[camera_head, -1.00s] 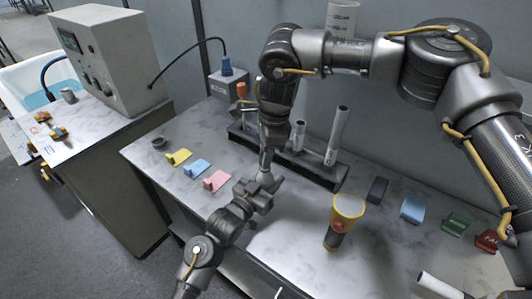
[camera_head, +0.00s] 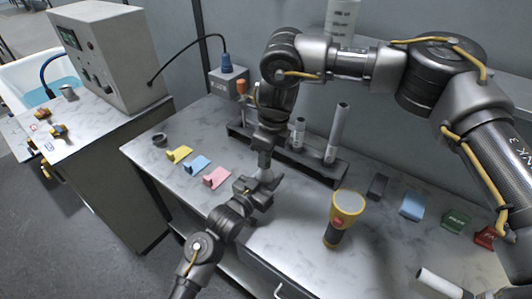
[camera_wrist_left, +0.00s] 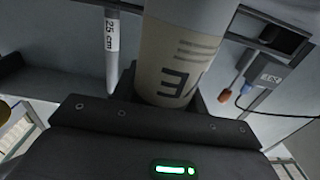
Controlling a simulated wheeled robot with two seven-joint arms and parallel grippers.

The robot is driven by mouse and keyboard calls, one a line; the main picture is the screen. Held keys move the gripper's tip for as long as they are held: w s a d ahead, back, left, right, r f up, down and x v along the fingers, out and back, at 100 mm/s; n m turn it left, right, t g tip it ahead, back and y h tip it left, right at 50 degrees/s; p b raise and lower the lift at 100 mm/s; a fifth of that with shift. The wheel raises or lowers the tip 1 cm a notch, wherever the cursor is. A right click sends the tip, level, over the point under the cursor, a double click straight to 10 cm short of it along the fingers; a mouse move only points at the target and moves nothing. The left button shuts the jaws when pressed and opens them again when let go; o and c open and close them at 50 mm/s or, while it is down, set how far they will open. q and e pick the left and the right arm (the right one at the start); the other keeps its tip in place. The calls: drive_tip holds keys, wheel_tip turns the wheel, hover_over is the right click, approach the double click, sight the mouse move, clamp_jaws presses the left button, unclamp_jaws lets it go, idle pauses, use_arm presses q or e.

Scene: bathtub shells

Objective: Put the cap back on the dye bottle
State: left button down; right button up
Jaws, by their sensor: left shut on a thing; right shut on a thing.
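The dye bottle (camera_head: 265,173) is a pale bottle, held upright or nearly so above the front of the marble bench. My left gripper (camera_head: 258,189) is shut around it. The left wrist view shows its beige side with dark lettering (camera_wrist_left: 180,62) between the jaws. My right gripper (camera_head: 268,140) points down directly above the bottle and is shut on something. That thing, seemingly the cap, is hidden by the fingers. I cannot tell whether it touches the bottle's mouth.
A dark rack (camera_head: 318,166) with white tubes (camera_head: 337,132) stands behind the grippers. A yellow-and-black flashlight-like object (camera_head: 344,210) stands to their right. Yellow, blue and pink tags (camera_head: 216,177) lie left; more coloured blocks (camera_head: 411,206) lie right. A small dark ring-like piece (camera_head: 159,140) sits far left.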

drive_tip(key=m, duration=0.5)
drive_tip(key=shift+s+a+t, duration=0.1)
drive_tip(key=shift+t, duration=0.2)
drive_tip(key=m, duration=0.3)
drive_tip(key=m+h, duration=0.1)
drive_tip(key=m, duration=0.3)
drive_tip(key=shift+a+h, duration=0.1)
drive_tip(key=shift+h, duration=0.2)
drive_tip(key=m, duration=0.5)
drive_tip(key=shift+h, duration=0.3)
drive_tip(key=m, duration=0.6)
drive_tip(key=shift+a+h, duration=0.1)
drive_tip(key=shift+h, duration=0.3)
drive_tip(key=m+g, duration=0.1)
drive_tip(key=m, duration=0.4)
drive_tip(key=shift+m, duration=0.3)
drive_tip(key=m, duration=0.6)
drive_tip(key=shift+w+g, duration=0.25)
drive_tip(key=shift+g, duration=0.15)
drive_tip(key=m, duration=0.5)
drive_tip(key=shift+f+m+g, duration=0.1)
drive_tip(key=shift+m+g, duration=0.3)
drive_tip(key=m, duration=0.3)
drive_tip(key=m+y, duration=0.1)
drive_tip(key=m, duration=0.2)
drive_tip(key=shift+d+m, duration=0.2)
drive_tip(key=shift+m, duration=0.1)
drive_tip(key=o, duration=1)
drive_tip(key=shift+a, duration=0.1)
